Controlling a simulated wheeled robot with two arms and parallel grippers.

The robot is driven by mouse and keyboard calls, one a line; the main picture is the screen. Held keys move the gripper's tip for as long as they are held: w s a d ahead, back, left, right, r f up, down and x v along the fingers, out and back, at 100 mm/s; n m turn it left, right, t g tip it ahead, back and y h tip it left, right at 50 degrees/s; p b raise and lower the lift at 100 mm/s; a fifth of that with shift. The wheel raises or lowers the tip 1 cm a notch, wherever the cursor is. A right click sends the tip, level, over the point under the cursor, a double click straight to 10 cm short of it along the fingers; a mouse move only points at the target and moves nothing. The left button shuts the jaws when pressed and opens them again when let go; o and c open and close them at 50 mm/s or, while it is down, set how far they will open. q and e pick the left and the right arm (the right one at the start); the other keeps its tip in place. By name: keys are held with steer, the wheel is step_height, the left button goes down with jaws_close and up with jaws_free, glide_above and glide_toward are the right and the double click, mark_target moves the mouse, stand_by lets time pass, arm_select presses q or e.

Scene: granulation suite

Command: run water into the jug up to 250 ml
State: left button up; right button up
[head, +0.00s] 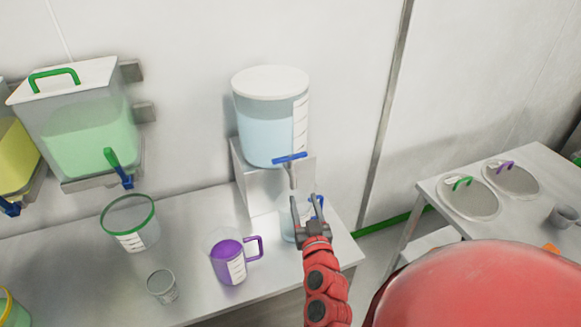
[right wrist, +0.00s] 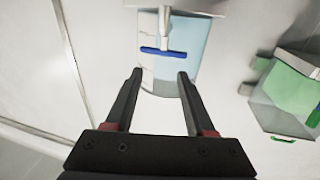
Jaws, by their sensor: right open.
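A clear water tank (head: 268,125) with a white lid stands on a metal stand at the back of the bench. Its tap has a blue lever (head: 290,158), which also shows in the right wrist view (right wrist: 163,52). A clear jug (head: 287,217) with a blue handle stands below the tap, partly hidden by my right gripper; I cannot read its water level. My right gripper (head: 305,200) is open and empty, its fingers in front of the jug and below the lever. In the right wrist view the lever lies beyond the fingertips, apart from them. My left gripper is out of view.
A purple-handled jug (head: 228,262), a small grey cup (head: 162,286) and a green-rimmed container (head: 130,222) stand left on the bench. A green-liquid bin (head: 85,130) hangs on the wall. A side table (head: 435,195) with two round lids stands right.

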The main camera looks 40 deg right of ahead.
steer(key=b, duration=0.7)
glide_toward(291, 165)
steer(key=shift+n+y, duration=0.3)
steer(key=shift+y, duration=0.2)
steer(key=p+x, duration=0.1)
steer(key=x, duration=0.5)
steer(key=p+x, duration=0.1)
steer(key=x, duration=0.1)
steer(key=shift+w+d+r+p, duration=0.25)
steer(key=shift+w+d+p, duration=0.05)
steer(key=shift+x, duration=1.1)
jaws_close()
